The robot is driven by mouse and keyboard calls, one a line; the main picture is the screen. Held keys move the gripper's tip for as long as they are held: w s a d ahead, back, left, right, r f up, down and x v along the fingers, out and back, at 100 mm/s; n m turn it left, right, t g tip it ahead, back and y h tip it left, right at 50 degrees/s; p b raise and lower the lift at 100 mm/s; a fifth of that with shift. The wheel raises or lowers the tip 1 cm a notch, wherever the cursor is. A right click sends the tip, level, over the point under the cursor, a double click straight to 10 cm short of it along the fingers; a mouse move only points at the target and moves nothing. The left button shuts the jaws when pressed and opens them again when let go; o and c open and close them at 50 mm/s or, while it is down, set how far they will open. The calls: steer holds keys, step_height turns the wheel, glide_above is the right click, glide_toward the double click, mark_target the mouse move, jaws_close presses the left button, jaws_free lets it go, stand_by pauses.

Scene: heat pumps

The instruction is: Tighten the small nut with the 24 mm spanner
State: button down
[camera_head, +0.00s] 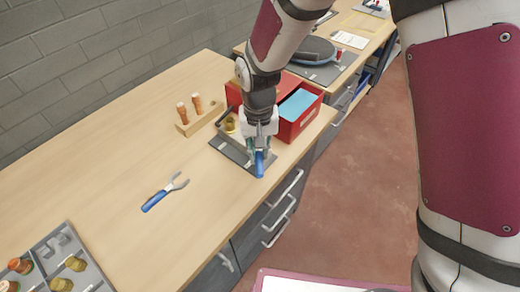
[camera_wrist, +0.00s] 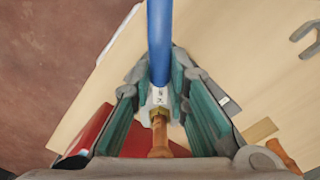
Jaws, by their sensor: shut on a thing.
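My gripper (camera_head: 259,148) is shut on a blue-handled spanner (camera_head: 260,164) above the grey fixture plate (camera_head: 226,150) near the table's front edge. In the wrist view my gripper (camera_wrist: 166,95) has its teal pads on both sides of the spanner, whose blue handle (camera_wrist: 160,40) points up the picture. A pale marked part of the spanner shows between the pads; its mark is not readable. Just below it is a brass nut (camera_wrist: 159,122) on a copper pipe (camera_wrist: 160,145). The spanner's jaw is hidden, so I cannot tell whether it is around the nut.
A second blue-handled spanner (camera_head: 158,197) lies on the open table to the left. A red box (camera_head: 302,118) with a blue inside stands right beside the plate. A wooden block (camera_head: 203,117) holds copper pieces behind. A grey tray of fittings (camera_head: 70,250) is front left.

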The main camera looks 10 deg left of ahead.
steer(key=shift+s+a+m+p, duration=0.1)
steer(key=shift+a+m+p, duration=0.5)
steer(key=shift+m, duration=0.3)
steer(key=shift+s+a+m+p, duration=0.1)
steer(key=shift+a+m+p, duration=0.3)
steer(key=shift+m+p, duration=0.4)
steer(key=shift+w+a+m, duration=0.1)
steer(key=shift+a+m, duration=0.1)
steer(key=shift+m, duration=0.3)
steer(key=shift+d+n, duration=0.1)
steer(key=shift+n, duration=0.2)
steer(key=shift+s+p, duration=0.95)
steer(key=shift+s, duration=0.6)
steer(key=shift+s+a, duration=0.2)
steer(key=shift+s+p, duration=0.55)
steer(key=shift+s, duration=0.05)
